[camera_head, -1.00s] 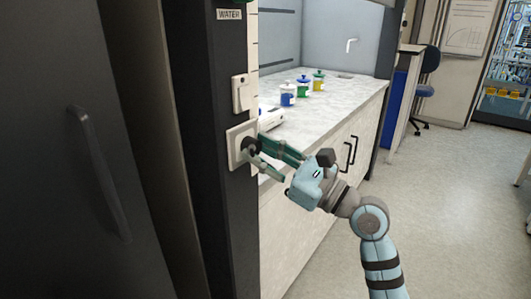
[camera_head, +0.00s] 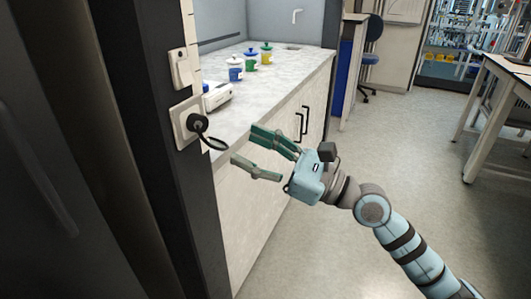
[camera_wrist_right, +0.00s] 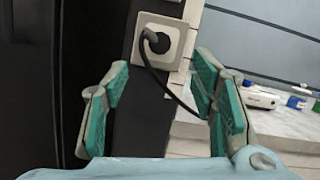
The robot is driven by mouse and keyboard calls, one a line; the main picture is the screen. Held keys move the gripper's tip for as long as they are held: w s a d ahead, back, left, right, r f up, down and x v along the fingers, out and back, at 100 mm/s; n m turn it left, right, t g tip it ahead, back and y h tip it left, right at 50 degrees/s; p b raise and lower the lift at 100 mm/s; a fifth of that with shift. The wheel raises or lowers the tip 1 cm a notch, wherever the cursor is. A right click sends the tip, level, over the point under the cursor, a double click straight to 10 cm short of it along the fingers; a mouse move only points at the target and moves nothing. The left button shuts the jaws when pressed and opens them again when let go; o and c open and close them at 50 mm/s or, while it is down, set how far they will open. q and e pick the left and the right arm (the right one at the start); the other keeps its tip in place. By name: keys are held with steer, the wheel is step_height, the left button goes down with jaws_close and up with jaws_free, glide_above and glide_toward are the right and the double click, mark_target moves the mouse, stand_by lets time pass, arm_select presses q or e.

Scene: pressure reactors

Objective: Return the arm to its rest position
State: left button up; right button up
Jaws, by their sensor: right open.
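My right gripper (camera_head: 257,155) is open and empty, with its green-padded fingers apart, in the middle of the head view. It is to the right of a wall socket (camera_head: 186,122) on the dark post, with a clear gap between them. A black plug (camera_head: 197,122) sits at the socket and a black cable hangs from it. In the right wrist view, the gripper fingers (camera_wrist_right: 160,105) frame the socket (camera_wrist_right: 172,38) and the plug (camera_wrist_right: 156,42) from a distance. My left gripper is not in view.
A counter (camera_head: 290,75) with pots and a white device (camera_head: 217,96) stands behind the gripper. A white switch (camera_head: 179,68) is above the socket. Open floor (camera_head: 400,150) lies to the right, with a table (camera_head: 505,75) at the far right.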

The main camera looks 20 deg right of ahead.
steer(key=shift+v, duration=1.25)
